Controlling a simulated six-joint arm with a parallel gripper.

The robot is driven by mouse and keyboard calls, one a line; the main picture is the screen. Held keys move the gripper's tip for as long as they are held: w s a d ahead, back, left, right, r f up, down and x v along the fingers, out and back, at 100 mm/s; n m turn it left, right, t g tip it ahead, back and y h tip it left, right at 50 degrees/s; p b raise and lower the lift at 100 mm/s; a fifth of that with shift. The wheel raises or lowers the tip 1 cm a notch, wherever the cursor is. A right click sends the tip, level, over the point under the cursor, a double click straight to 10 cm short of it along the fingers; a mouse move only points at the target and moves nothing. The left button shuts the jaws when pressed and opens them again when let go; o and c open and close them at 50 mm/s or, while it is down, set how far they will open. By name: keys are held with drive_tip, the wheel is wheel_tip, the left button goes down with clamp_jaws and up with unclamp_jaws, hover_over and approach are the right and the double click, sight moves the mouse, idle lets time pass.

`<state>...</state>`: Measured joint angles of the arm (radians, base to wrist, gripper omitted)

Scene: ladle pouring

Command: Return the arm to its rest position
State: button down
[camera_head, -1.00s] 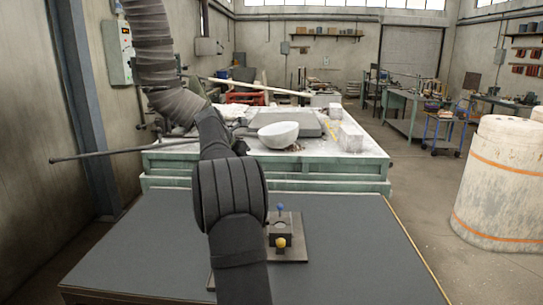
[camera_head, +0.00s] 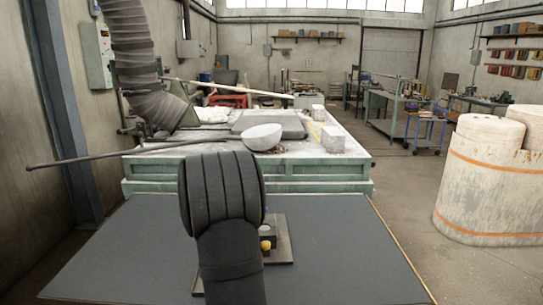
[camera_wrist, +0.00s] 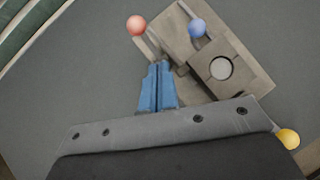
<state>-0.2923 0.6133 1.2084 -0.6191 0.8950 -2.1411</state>
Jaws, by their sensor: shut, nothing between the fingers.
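My gripper (camera_wrist: 157,68) shows in the wrist view as two blue fingers, shut together with nothing between them. Ahead of the fingers and a little left is a red ball (camera_wrist: 136,25), with a thin grey piece running from near it toward the fixture. The fixture is a brown plate (camera_wrist: 245,75) bearing a dark block with a round pale opening (camera_wrist: 221,68). A blue ball (camera_wrist: 197,27) and a yellow ball (camera_wrist: 288,138) stand at it. In the head view my arm hides the gripper and much of the fixture; the yellow ball (camera_head: 265,245) shows beside the arm.
The fixture rests on a dark grey tabletop (camera_head: 345,255); its right side is clear. Behind it stands a green-sided bench (camera_head: 310,187) with a white bowl (camera_head: 262,137), blocks and a long rod. A large pale drum (camera_head: 490,190) stands at the right.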

drive_tip(key=shift+s+f, duration=0.1)
drive_tip(key=shift+s, duration=0.1)
drive_tip(key=shift+w, duration=0.1)
idle(0.4)
drive_tip(key=w+a+r+g, duration=0.1)
drive_tip(key=w+a+r, duration=0.15)
drive_tip(key=r, duration=0.35)
drive_tip(key=w+a+r, duration=0.1)
drive_tip(key=a+r, duration=0.2)
drive_tip(key=r, duration=0.3)
drive_tip(key=d+f, duration=0.4)
drive_tip(key=f, duration=0.6)
drive_tip(key=s+d+f+m+t, duration=0.1)
drive_tip(key=s+f+t, duration=0.3)
drive_tip(key=s, duration=0.3)
drive_tip(key=shift+s+d+f+t, duration=0.2)
drive_tip(key=shift+d+t, duration=0.15)
drive_tip(key=shift+t, duration=0.45)
